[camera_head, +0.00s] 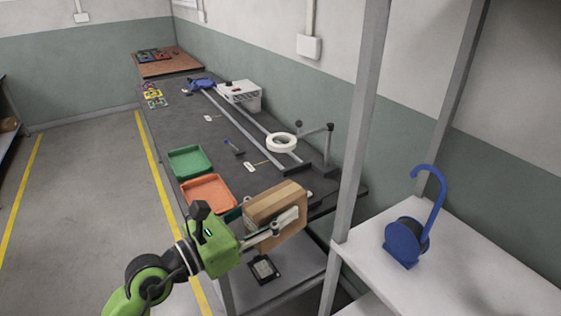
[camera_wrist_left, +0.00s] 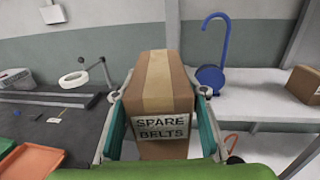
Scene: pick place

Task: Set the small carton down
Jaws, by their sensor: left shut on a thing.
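The small carton (camera_head: 272,213) is a brown box with a tape strip, held in the air by my left gripper (camera_head: 270,236). In the left wrist view the carton (camera_wrist_left: 160,85) shows a label reading "SPARE BELTS". The teal fingers of the left gripper (camera_wrist_left: 160,135) press on both its sides. In the head view the carton is in front of the near end of the dark workbench (camera_head: 215,135); whether it touches anything below cannot be told. My right gripper is in neither view.
A white shelf (camera_head: 480,250) at right bears a blue hooked holder (camera_head: 405,243), with free room around it. Another brown box (camera_wrist_left: 304,84) stands on that shelf in the wrist view. Green (camera_head: 190,162) and orange (camera_head: 208,193) trays lie on the bench. A grey post (camera_head: 357,150) stands between.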

